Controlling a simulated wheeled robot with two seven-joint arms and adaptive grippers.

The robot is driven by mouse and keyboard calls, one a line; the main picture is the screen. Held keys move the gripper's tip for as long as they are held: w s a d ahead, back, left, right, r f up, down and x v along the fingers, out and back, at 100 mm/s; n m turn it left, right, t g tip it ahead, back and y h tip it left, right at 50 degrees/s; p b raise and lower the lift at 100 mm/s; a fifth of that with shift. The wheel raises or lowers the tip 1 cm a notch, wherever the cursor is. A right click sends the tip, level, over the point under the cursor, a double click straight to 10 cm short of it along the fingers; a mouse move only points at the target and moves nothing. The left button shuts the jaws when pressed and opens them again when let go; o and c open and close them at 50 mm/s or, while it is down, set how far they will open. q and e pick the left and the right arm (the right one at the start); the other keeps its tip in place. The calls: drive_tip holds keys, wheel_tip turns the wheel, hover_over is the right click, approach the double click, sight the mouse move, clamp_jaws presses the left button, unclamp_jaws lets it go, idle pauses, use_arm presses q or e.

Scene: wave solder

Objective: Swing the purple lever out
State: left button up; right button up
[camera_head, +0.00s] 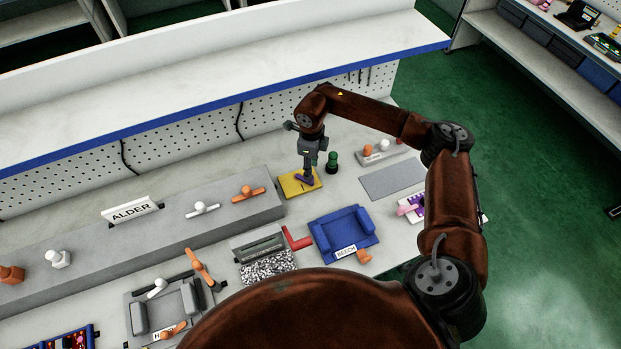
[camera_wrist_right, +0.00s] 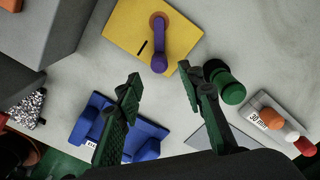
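The purple lever (camera_wrist_right: 160,50) is a short bar on a yellow plate (camera_wrist_right: 125,32). One end is at an orange-brown round pivot, and the other reaches toward my gripper, beside a dark slot mark. In the head view, the lever (camera_head: 304,179) shows on the yellow plate (camera_head: 291,188), partly hidden by my right gripper (camera_head: 308,163), which points down over it. In the wrist view, my right gripper (camera_wrist_right: 163,88) is open, with its green-padded fingers wide apart and nothing between them. The lever's free end lies ahead of the gap. My left gripper is not in view.
A green knob (camera_head: 332,161) stands close to the right of the yellow plate. A blue tray labelled BEECH (camera_head: 368,237) is in front, with a red L-shaped piece (camera_head: 296,240) to its left. A grey raised ledge (camera_head: 222,225) is to the left. A flat grey mat (camera_head: 392,181) lies right.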

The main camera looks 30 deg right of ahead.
drive_tip(key=shift+f, duration=3.2)
drive_tip(key=shift+c, duration=0.7)
clamp_jaws()
